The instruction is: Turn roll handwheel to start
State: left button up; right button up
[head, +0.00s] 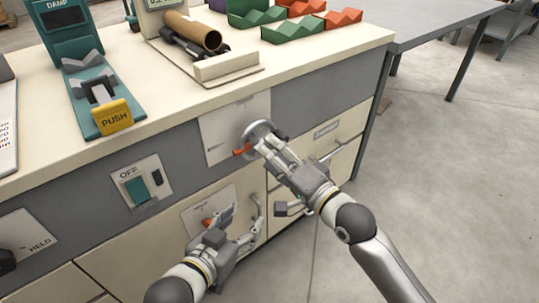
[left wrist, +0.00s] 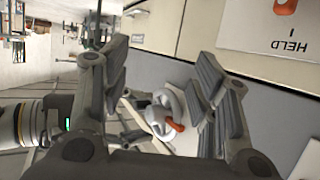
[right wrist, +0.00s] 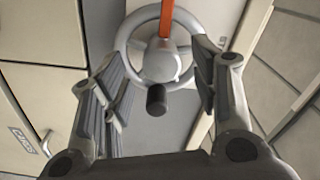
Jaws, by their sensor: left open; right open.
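The roll handwheel is a grey ring with a hub, mounted on a pale plate (head: 222,139) on the bench front. In the right wrist view the handwheel (right wrist: 128,45) has an orange pointer (right wrist: 166,18) and a dark crank knob (right wrist: 156,98). The knob shows between the open, spread fingers of my right gripper (right wrist: 160,92); I see no contact. In the head view the right gripper (head: 268,146) partly covers the wheel, and the orange pointer (head: 242,151) points left. My left gripper (head: 232,238) is open and empty, in front of the lower cabinet.
A lower plate (head: 190,222) with an orange part (head: 207,222) is close to my left gripper. Drawer handles (head: 257,207) project nearby. An OFF switch panel (head: 140,183) is further left. The bench top (head: 165,98) carries several devices. Floor to the right is clear.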

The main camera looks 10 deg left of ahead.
pick_arm(q)
jog(key=shift+w+d+r+t, duration=0.2)
jog(key=shift+w+r+t, duration=0.25)
jog(key=shift+r, duration=0.3)
pick_arm(e)
jog(key=shift+w+a, duration=0.45)
jog(key=shift+a, duration=0.15)
jog(key=c, duration=1)
pick_arm(q)
jog(key=shift+s, duration=0.1)
jog(key=shift+f, duration=0.1)
